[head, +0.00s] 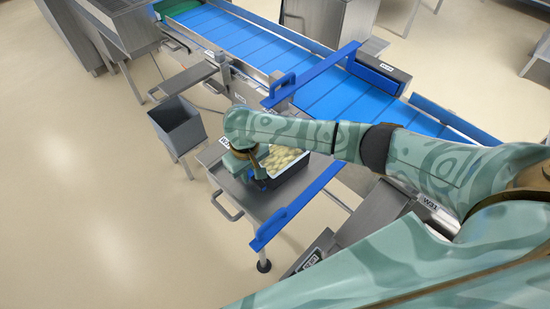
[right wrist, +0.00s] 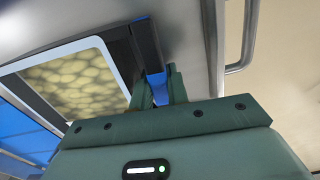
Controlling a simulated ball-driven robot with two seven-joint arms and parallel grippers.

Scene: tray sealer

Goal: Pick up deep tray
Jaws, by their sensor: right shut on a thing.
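The deep tray (head: 290,170) is dark with a light rim and holds pale yellowish, lumpy contents. It sits at the steel table in the head view, partly hidden behind my right forearm. In the right wrist view, the tray (right wrist: 122,52) shows its dark side wall. My right gripper (head: 260,180) is at the tray's left side. In the right wrist view, my right gripper (right wrist: 160,88) has its fingers at the tray's dark edge, shut on it, with a blue piece showing between them. Whether the tray is clear of the table cannot be told. My left gripper is out of view.
A blue-belted conveyor (head: 250,45) runs behind the table, with a blue bar (head: 312,75) across it. Another blue bar (head: 295,208) lies along the table's right side. A grey bin (head: 180,127) stands to the left. Open floor (head: 90,210) lies at front left.

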